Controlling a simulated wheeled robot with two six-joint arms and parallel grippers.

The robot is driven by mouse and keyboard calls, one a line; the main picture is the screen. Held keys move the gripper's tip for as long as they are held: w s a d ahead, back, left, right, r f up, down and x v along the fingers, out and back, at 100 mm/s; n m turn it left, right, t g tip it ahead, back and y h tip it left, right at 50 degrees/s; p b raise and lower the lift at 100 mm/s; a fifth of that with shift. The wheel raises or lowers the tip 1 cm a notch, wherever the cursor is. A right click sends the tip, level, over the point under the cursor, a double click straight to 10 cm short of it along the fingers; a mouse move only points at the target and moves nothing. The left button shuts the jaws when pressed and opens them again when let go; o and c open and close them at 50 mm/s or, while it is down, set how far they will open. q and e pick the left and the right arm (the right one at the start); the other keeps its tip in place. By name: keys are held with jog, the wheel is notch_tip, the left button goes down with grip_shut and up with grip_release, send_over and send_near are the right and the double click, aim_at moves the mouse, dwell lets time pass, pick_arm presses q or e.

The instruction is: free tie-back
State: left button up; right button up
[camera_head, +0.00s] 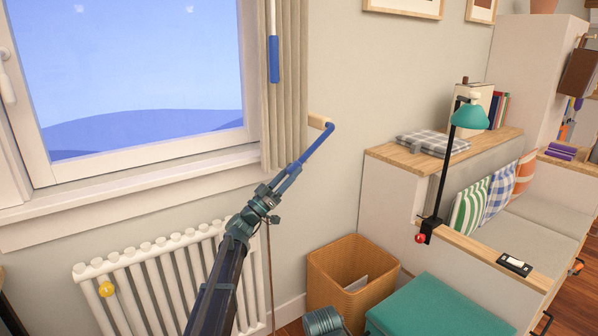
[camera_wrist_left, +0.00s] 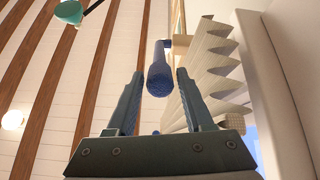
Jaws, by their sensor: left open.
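The tie-back appears as a blue bar (camera_head: 318,139) with a bend at its top, joined to a pale wooden block (camera_head: 319,121) on the wall. It slants down and left beside the lower edge of the beige curtain (camera_head: 288,85). My left gripper (camera_head: 290,173) is at the bar's lower end. In the left wrist view the bar's rounded blue end (camera_wrist_left: 161,80) lies between the fingertips, with gaps at both sides. The left gripper (camera_wrist_left: 160,75) is open, and the curtain's pleats (camera_wrist_left: 217,75) are close to its right finger.
A wand with a blue grip (camera_head: 274,60) hangs before the curtain. The window sill (camera_head: 140,190) and white radiator (camera_head: 165,275) are at left. A wicker bin (camera_head: 345,272), teal seat (camera_head: 435,308) and lamp (camera_head: 469,117) stand at right. The wall right of the block is bare.

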pick_arm(q)
jog(key=b+v, duration=0.4)
jog(key=v, duration=0.5)
pick_arm(e)
notch_tip(320, 180, down, 5)
jog(key=shift+f, duration=0.15)
